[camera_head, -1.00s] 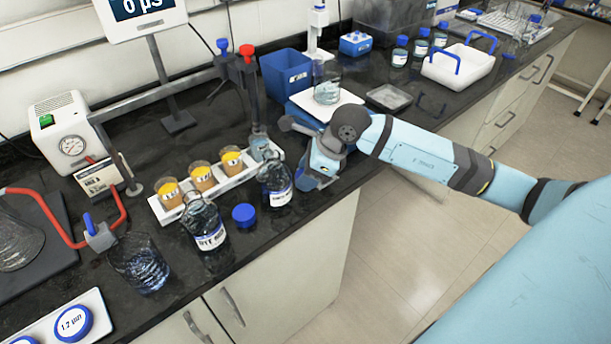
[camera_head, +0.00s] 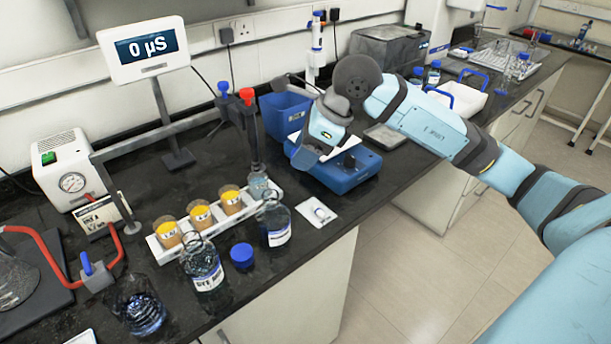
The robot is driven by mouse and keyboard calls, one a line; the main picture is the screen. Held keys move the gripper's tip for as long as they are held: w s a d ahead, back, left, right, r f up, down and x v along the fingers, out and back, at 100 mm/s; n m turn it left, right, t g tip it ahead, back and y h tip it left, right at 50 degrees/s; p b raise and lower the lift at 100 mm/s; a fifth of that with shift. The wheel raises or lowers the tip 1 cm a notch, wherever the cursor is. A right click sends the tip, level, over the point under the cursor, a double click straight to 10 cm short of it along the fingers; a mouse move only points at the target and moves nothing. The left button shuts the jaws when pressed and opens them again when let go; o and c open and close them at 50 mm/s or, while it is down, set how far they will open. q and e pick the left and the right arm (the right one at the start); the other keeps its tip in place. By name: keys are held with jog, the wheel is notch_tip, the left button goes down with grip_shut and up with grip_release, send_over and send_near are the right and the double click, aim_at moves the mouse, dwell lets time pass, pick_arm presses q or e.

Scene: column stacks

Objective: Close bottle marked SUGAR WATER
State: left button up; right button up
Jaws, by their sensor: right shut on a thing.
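Two open clear glass bottles with blue-and-white labels stand on the dark bench, a front one (camera_head: 202,265) and one to its right and farther back (camera_head: 274,218). My right gripper (camera_head: 310,152) points down above the blue balance-like device (camera_head: 345,180), right of and behind the bottles. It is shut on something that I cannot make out. My left gripper is out of view.
A white rack (camera_head: 185,247) with several yellow-filled cups stands behind the bottles. A clear beaker (camera_head: 138,312) is at front left. A white card (camera_head: 317,212) lies right of the bottles. A probe stand (camera_head: 247,97) rises behind them. The bench's front edge is close.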

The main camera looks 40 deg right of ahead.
aim_at(294, 151)
jog(key=shift+r, duration=1.6)
jog(key=shift+d, duration=0.1)
